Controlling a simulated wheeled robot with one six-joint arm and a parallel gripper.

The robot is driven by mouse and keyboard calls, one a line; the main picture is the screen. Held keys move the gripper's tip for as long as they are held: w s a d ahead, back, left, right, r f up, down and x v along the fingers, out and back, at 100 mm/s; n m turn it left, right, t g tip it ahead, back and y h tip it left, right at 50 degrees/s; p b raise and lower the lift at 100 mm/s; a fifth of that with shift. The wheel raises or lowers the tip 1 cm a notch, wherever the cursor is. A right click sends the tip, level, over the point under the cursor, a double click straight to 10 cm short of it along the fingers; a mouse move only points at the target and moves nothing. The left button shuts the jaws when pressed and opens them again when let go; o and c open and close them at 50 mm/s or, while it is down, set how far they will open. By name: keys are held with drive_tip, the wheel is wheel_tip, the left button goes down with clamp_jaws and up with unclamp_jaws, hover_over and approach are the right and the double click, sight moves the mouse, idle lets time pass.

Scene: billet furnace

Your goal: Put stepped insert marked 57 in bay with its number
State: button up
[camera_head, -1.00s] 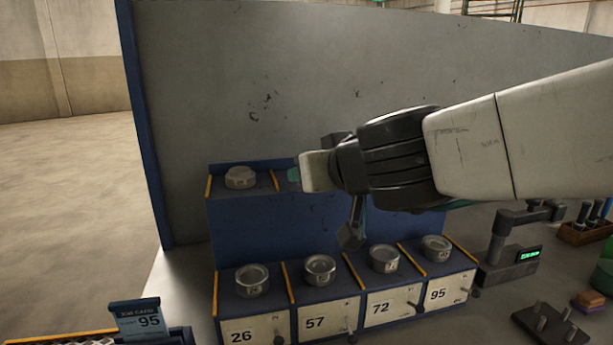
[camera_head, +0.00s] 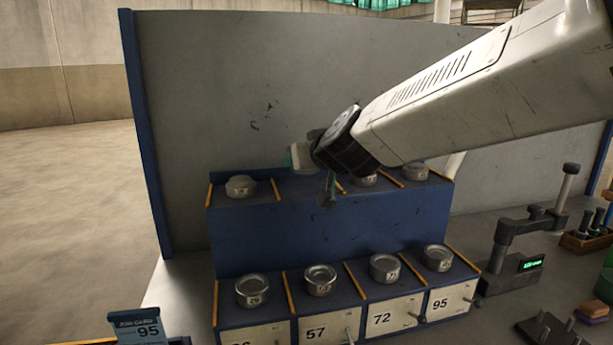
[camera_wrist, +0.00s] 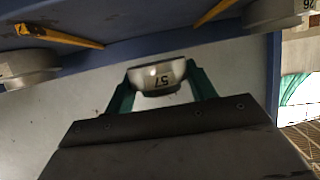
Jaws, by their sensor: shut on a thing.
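The stepped insert marked 57 (camera_wrist: 158,78) is a metal piece between the green fingers of my gripper (camera_wrist: 159,66) in the wrist view. Its number appears upside down there. In the head view my gripper (camera_head: 291,159) is at the upper shelf, over its second space from the left, with its fingers pointing left. The bay with plate 57 (camera_head: 317,334) is second from left in the lower row. A round metal piece (camera_head: 320,280) sits on top of it.
The upper shelf holds an insert at left (camera_head: 241,187), marked 26 in the wrist view (camera_wrist: 272,12), and two at right. Yellow dividers (camera_head: 277,190) separate spaces. Lower bays 26, 72 (camera_head: 382,319) and 95 (camera_head: 440,303) each carry a metal piece. A grey panel (camera_head: 230,90) stands behind.

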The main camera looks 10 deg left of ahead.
sight(306, 187)
drive_tip(key=shift+f, duration=1.7)
drive_tip(key=shift+f, duration=0.15)
drive_tip(key=o, duration=1.4)
drive_tip(key=shift+o, duration=0.2)
drive_tip(key=shift+s+d+r, duration=0.1)
drive_tip(key=shift+s+r, duration=0.05)
drive_tip(key=shift+r, duration=0.05)
drive_tip(key=v, duration=1.1)
drive_tip(key=shift+s+r, duration=0.15)
drive_tip(key=shift+d, duration=0.25)
